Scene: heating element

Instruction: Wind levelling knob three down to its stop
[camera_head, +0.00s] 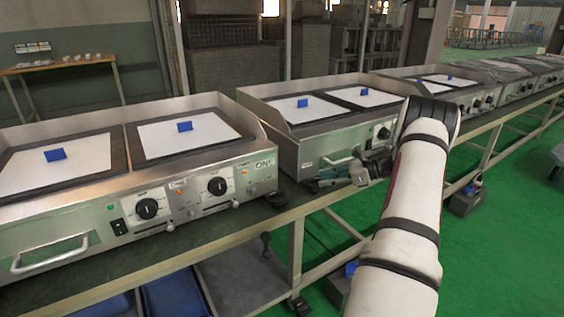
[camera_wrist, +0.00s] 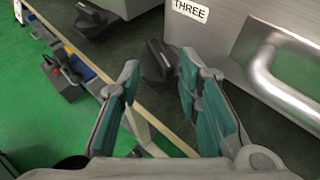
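In the wrist view, a label reading THREE sits on a steel housing (camera_wrist: 232,22). A dark levelling knob (camera_wrist: 158,62) with a raised grip shows below the label, at the housing's lower corner. My gripper (camera_wrist: 161,68) has its two teal-padded fingers spread, with the knob seen between and beyond their tips. I cannot tell how far the tips are from it, and no contact is clear. In the head view, my gripper (camera_head: 335,178) is low at the front left of the second heating unit (camera_head: 318,150). I cannot pick out knob three there.
A steel handle (camera_wrist: 275,78) stands out to the right of my fingers. Another dark knob (camera_wrist: 92,18) shows at upper left in the wrist view. The first heating unit (camera_head: 150,185) stands left on the bench. The green floor (camera_head: 500,215) before the bench is mostly open.

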